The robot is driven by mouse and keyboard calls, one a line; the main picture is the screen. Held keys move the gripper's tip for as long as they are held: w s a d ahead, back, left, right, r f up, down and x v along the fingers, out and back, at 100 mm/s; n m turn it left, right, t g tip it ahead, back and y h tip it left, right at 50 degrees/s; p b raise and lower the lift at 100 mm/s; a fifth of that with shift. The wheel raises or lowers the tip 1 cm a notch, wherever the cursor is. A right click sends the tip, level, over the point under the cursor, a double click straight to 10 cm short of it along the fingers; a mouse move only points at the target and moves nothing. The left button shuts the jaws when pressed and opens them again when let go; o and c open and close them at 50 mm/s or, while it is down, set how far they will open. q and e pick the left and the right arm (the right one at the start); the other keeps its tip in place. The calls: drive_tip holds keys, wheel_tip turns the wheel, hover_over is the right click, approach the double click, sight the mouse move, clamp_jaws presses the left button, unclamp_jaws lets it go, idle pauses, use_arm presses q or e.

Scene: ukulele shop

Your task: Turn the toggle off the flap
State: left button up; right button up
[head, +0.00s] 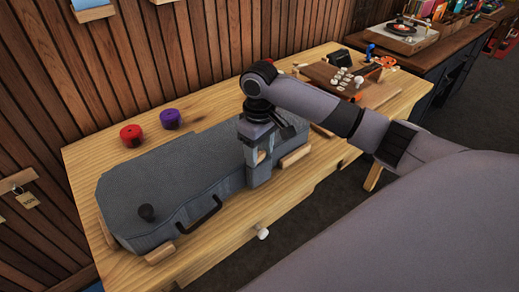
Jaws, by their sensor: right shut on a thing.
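My right gripper (259,172) points down at the case's right part, by the front edge. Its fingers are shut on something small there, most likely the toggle. The toggle and the flap are hidden by the gripper, so I cannot tell how the toggle is turned. My left gripper is not in view.
Wooden blocks (295,156) stand against the case. A red round item (131,135) and a purple one (170,118) sit behind it. A wooden tray (340,82) with small pale parts is at the bench's far right. A white knob (262,233) sticks out at the front edge.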

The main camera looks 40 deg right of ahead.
sight(259, 155)
drive_tip(key=shift+r+m, duration=0.1)
drive_tip(key=shift+m, duration=1)
drive_tip(key=o, duration=1)
drive_tip(key=shift+o, duration=0.2)
drive_tip(key=shift+r, duration=3.6)
